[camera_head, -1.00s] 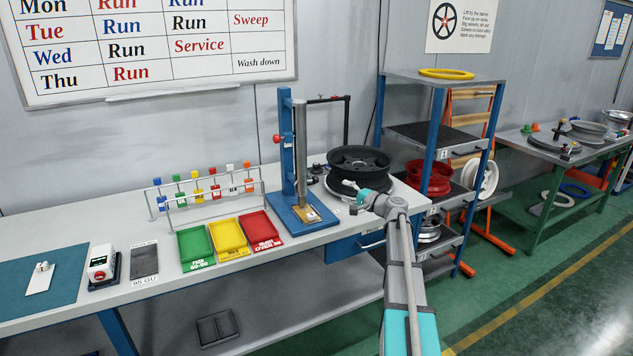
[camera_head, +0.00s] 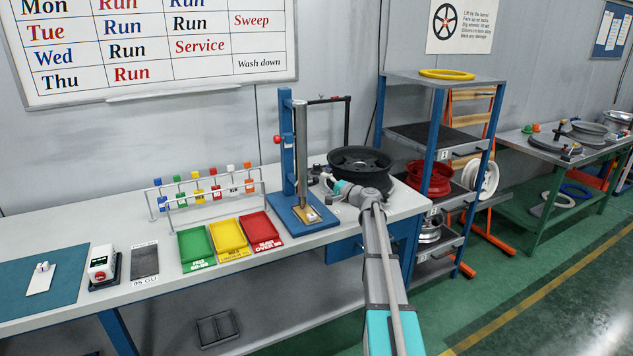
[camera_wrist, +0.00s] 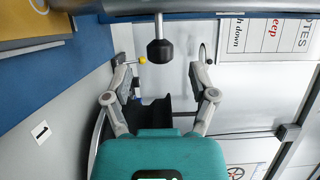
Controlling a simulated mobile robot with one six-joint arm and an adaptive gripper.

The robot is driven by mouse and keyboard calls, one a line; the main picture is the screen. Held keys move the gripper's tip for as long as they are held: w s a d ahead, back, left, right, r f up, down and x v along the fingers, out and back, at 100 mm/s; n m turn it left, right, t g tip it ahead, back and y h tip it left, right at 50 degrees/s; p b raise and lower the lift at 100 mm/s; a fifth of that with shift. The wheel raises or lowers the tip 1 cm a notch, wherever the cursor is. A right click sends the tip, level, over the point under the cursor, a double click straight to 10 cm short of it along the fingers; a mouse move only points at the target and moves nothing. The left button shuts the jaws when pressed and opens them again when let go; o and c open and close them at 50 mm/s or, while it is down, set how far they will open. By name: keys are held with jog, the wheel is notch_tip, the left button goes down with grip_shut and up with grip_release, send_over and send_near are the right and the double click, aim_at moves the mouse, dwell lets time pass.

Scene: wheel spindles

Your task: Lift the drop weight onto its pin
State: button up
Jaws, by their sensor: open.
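The drop tester has a blue upright, a blue base (camera_head: 290,222) and a tall silver cylinder, apparently the drop weight (camera_head: 302,150), standing over a gold plate (camera_head: 308,214). In the wrist view the silver cylinder (camera_wrist: 240,5) runs along the top edge, and a black knob (camera_wrist: 160,52) on a short stem points from it toward me. My gripper (camera_head: 326,179) is just right of the cylinder, low near the base. In the wrist view my gripper (camera_wrist: 160,88) is open and empty, the knob ahead, roughly centred between the fingers but beyond their tips. A red knob (camera_head: 276,139) sits left of the upright.
A black wheel (camera_head: 360,159) lies on the bench close behind my wrist. Green, yellow and red trays (camera_head: 262,230) lie left of the tester, below a rack of coloured samples (camera_head: 205,186). A shelf with wheels (camera_head: 440,140) stands to the right.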

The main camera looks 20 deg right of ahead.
aim_at(316, 180)
jog(key=shift+x, duration=2.1)
grip_shut()
